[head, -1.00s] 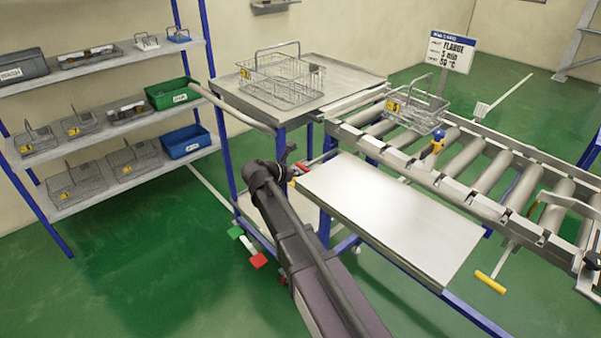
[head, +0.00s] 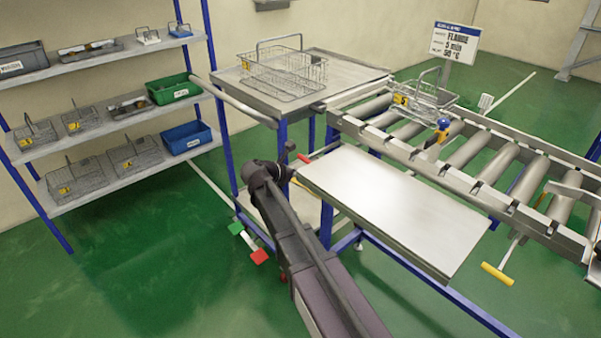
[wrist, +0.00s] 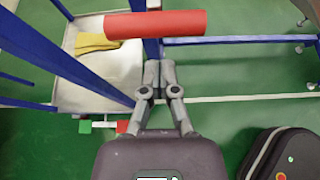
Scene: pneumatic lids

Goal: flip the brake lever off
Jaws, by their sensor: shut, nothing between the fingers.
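A pedal-like lever with a green end (head: 236,228) and a red end (head: 259,256) sits low by the floor at the trolley's base, left of my arm. Its green end (wrist: 85,127) and red end (wrist: 122,127) also show in the wrist view, left of my gripper's fingers. My gripper (wrist: 160,66) is shut and empty, its tips just below a red cylindrical handle (wrist: 155,24) in the picture. I cannot tell whether they touch it. A red handle (head: 323,151) shows beside the trolley in the head view.
The trolley top (head: 345,75) carries a wire basket (head: 283,73). A steel shelf (head: 395,205) and roller conveyor (head: 470,152) stand to the right. A yellow-handled bar (head: 497,273) hangs below the conveyor. Racks with baskets and bins stand left; green floor (head: 150,270) is open there.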

